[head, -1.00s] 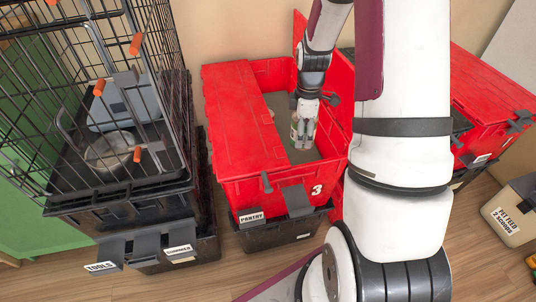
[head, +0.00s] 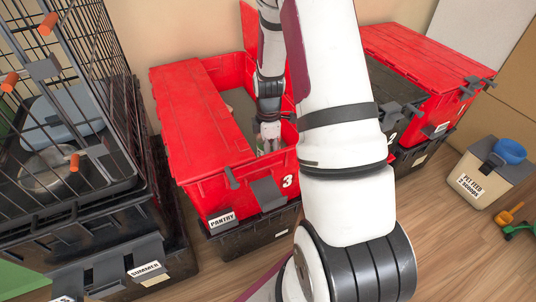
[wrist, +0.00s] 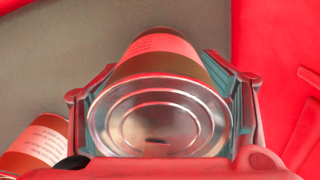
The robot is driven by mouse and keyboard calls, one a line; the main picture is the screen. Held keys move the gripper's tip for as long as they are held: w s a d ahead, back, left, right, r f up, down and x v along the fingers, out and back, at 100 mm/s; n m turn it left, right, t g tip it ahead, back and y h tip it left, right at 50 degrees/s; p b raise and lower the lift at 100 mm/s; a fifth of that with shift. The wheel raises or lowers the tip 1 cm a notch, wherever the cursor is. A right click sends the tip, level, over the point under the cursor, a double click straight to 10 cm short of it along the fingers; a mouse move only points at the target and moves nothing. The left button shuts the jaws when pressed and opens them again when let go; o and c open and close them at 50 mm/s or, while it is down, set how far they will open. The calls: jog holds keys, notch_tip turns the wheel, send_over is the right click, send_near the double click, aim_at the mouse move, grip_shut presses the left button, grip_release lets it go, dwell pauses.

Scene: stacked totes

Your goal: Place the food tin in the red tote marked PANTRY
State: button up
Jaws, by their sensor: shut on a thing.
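The red tote (head: 212,190) marked PANTRY stands left of centre in the head view, its left lid half shut and its right side open. My gripper (head: 268,140) reaches down through the open side, its tips low behind the front wall. In the wrist view my gripper (wrist: 160,110) is shut on the food tin (wrist: 160,120), with a finger on each side. The tin shows a shiny ringed metal end and a red-brown label. Whether it touches the tote's grey floor (wrist: 60,60) I cannot tell.
A second labelled tin (wrist: 35,145) lies in the tote at lower left of the wrist view. The PANTRY tote sits on a black tote (head: 250,235). A wire cage (head: 75,110) stands left, another red tote (head: 425,65) right, and a PET FEED bin (head: 485,175) far right.

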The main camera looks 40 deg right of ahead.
jog(key=shift+f, duration=0.5)
jog(key=shift+f, duration=0.1)
jog(key=o, duration=1.7)
